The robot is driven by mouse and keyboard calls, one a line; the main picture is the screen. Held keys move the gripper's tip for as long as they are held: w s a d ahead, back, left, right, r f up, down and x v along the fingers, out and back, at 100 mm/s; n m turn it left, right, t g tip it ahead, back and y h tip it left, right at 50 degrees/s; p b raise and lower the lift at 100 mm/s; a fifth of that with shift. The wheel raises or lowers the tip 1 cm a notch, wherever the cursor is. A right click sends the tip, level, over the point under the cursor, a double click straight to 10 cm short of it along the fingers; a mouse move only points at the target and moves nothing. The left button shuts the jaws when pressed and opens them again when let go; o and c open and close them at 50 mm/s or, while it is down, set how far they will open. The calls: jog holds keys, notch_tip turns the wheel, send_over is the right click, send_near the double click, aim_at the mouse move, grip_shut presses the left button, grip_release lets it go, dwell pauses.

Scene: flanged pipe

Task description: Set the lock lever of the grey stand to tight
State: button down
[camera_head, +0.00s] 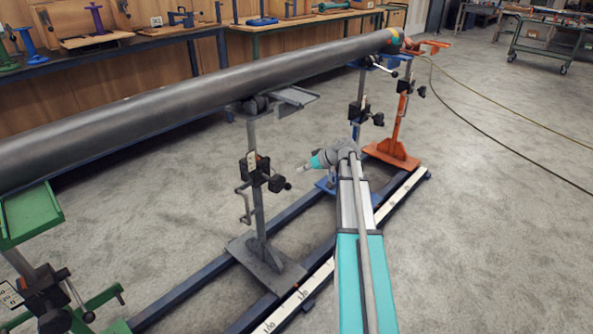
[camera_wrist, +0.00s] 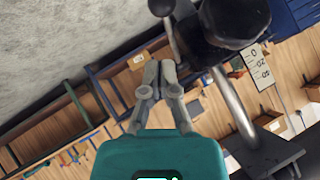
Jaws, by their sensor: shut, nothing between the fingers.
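The grey stand (camera_head: 257,213) stands on the floor rail under the pipe, in the middle of the head view. Its black clamp block with a dark knob (camera_head: 277,183) sits midway up the post. In the wrist view a large dark knob (camera_wrist: 238,18) is close at the top right. A short grey rod with a rounded end (camera_wrist: 164,10), perhaps the lock lever, shows beside it, cut by the frame edge. I cannot tell the lever's setting. My gripper (camera_head: 301,168) is right of the clamp and apart from it. Its fingers (camera_wrist: 154,72) are shut and empty.
A long dark pipe (camera_head: 180,94) rests across the stands. A green stand (camera_head: 33,216) is at the left, a blue stand (camera_head: 359,108) and an orange stand (camera_head: 401,122) lie beyond. A crank handle (camera_head: 243,205) hangs left of the grey post. Open floor (camera_head: 480,220) is at the right.

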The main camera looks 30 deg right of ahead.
jog(key=p+v, duration=0.3)
jog(key=v, duration=0.5)
jog(key=shift+s+d+f+p, duration=0.25)
jog(key=shift+s+f+p, duration=0.05)
jog(key=shift+s+p, duration=0.1)
jog(key=s+a+f+g+h, duration=0.25)
jog(key=s+a, duration=0.35)
jog(key=a, duration=0.6)
jog(key=s+a+f+m+g+h, duration=0.1)
jog(key=s+a+f+g+h, duration=0.3)
jog(key=a, duration=0.7)
jog(key=s+a+f+g+h, duration=0.1)
jog(key=s+a, duration=0.6)
jog(key=a, duration=0.5)
notch_tip(320, 180, up, 31)
jog(key=p, duration=3.1)
jog(key=shift+w, duration=0.15)
jog(key=shift+y, duration=0.25)
